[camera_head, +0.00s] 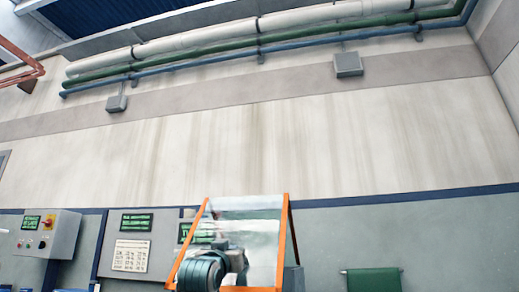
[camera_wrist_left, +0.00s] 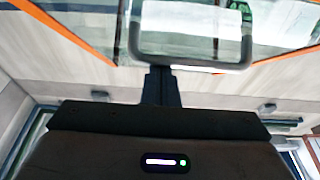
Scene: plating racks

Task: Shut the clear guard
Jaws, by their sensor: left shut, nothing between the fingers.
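The clear guard (camera_head: 262,240) is a see-through panel with orange edges, standing tilted at the bottom middle of the head view. In the left wrist view its clear panel and orange edge (camera_wrist_left: 70,36) cross the top, with a grey loop-shaped handle (camera_wrist_left: 246,45). My left gripper (camera_wrist_left: 160,74) is shut and empty, its fingertips at the handle's lower bar. I cannot tell whether they touch it. My right gripper is in neither view.
A grey control box (camera_head: 64,236) with a red button is on the left. A panel with a green display and a printed sheet (camera_head: 131,256) is left of the guard. A green cloth (camera_head: 373,281) hangs to the right. Pipes (camera_head: 230,41) run high along the wall.

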